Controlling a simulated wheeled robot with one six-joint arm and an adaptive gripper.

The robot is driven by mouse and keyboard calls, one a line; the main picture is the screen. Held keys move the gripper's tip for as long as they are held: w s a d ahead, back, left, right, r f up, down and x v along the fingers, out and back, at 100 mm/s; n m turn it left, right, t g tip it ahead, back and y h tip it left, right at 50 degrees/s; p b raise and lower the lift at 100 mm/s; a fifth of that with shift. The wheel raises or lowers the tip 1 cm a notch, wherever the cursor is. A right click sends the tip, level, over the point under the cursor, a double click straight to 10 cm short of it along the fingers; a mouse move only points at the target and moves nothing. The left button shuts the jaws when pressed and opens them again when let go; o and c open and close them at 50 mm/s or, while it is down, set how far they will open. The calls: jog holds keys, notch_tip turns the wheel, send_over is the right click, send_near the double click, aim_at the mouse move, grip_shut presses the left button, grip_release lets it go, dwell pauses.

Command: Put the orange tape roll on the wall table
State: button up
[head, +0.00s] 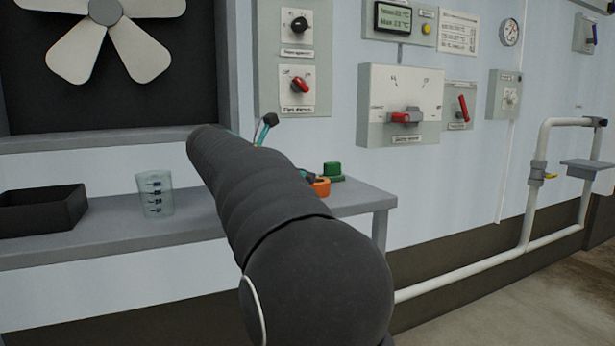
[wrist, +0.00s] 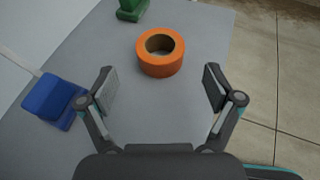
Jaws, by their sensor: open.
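The orange tape roll (wrist: 160,66) lies flat on the grey wall table (wrist: 205,20), near its right end. In the head view the roll (head: 321,187) shows only in part, behind my arm, on the same table (head: 365,198). My gripper (wrist: 159,88) is open and empty in the wrist view. Its fingers are spread wider than the roll, and the roll appears ahead of the fingertips, between their lines. I cannot tell the gap between fingers and roll. In the head view my arm hides most of the gripper.
A green object (wrist: 130,8) stands just beyond the roll, and a blue block (wrist: 52,98) lies left of my gripper. A clear measuring cup (head: 154,194) and a black tray (head: 42,209) stand further left on the table. Control panels (head: 400,105) hang on the wall above.

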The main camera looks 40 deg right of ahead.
jog(key=shift+v, duration=1.05)
